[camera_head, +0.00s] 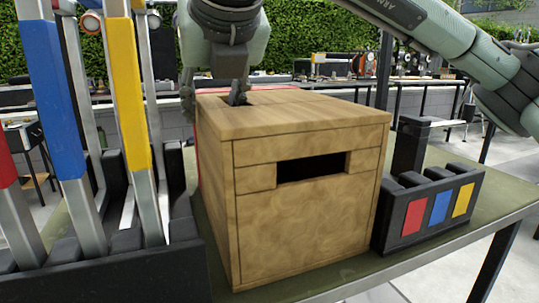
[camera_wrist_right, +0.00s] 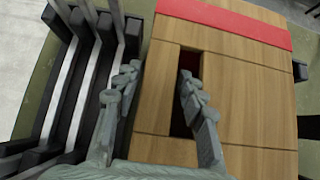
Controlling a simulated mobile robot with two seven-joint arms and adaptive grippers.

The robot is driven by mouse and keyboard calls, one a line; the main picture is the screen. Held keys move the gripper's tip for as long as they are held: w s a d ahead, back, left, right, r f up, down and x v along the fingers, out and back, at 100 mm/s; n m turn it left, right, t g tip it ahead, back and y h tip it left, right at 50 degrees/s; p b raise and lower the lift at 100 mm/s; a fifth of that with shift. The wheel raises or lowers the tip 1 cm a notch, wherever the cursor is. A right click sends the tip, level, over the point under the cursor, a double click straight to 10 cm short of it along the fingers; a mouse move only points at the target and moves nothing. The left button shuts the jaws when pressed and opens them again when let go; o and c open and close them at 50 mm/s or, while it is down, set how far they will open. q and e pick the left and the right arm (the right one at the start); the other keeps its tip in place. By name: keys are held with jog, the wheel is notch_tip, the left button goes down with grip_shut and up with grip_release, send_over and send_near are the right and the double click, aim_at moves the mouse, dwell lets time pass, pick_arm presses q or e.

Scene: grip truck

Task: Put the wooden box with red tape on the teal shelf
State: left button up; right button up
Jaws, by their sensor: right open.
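The wooden box (camera_head: 305,225) stands on the olive-green table in the middle of the head view. It has a dark slot in its front face; red tape shows at its left edge and far top edge. In the right wrist view the box (camera_wrist_right: 240,100) has red tape (camera_wrist_right: 225,22) across its upper part and a dark slot. My right gripper (camera_head: 213,93) is at the box's top left. It also shows in the wrist view (camera_wrist_right: 160,72), open, one finger outside the box's edge, the other at the slot. Contact is unclear. My left gripper is out of view. I see no clearly teal shelf.
A black rack (camera_head: 150,265) with tall metal bars, banded blue, yellow and red, stands close on the box's left. A black holder (camera_head: 430,210) with red, blue and yellow patches stands close on its right. The table (camera_head: 500,200) has some bare room at the far right.

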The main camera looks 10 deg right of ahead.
jog(key=shift+f, duration=0.1)
jog(key=shift+a, duration=0.1)
jog(key=shift+c, duration=0.9)
grip_shut()
jog(key=shift+r, duration=0.35)
jog(key=shift+r, duration=0.1)
